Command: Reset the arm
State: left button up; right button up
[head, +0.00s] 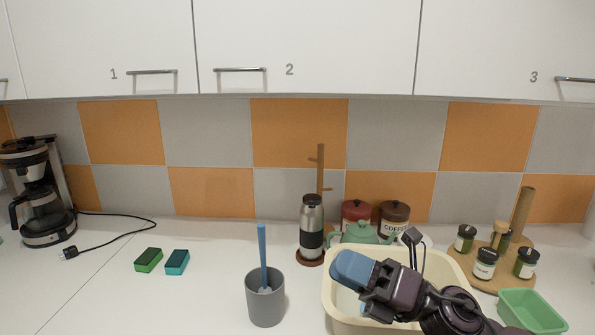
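My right arm comes in from the lower right, dark purple and black. Its gripper (354,271) is over the cream basin, pointing left. A blue, rounded block-like piece is at the gripper's front end; I cannot tell whether it is part of the fingers or something held. The gap between the fingers does not show. My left gripper is not in view.
The cream basin (328,292) is under my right arm. Left of it stand a grey cup (265,305) with a blue-handled brush and a steel flask (311,222). Right are spice jars on a wooden board and a green tub (532,311). Green (149,260) and teal (177,262) sponges lie left.

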jog(key=s+d+f+m+t+h, duration=0.1)
jog(key=d+f+m+t+h, duration=0.2)
jog(key=d+f+m+h, duration=0.5)
jog(key=d+f+m+t+h, duration=0.1)
jog(key=d+m+t+h, duration=0.4)
jog(key=m, duration=0.8)
jog(key=s+d+f+m+t+h, duration=0.15)
jog(key=d+f+m+h, duration=0.3)
jog(key=m+h, duration=0.45)
jog(key=s+d+f+m+g, duration=0.1)
jog(key=s+f+m+g, duration=0.45)
jog(key=s+f, duration=0.4)
jog(key=s+d+f+m+g, duration=0.2)
jog(key=s+f+m+g, duration=0.35)
jog(key=s, duration=0.65)
jog(key=w+f+n+t+y, duration=0.1)
jog(key=w+f+n+t, duration=0.1)
jog(key=w+f+t, duration=0.4)
jog(key=shift+w+f, duration=0.7)
jog(key=shift+f, duration=1.7)
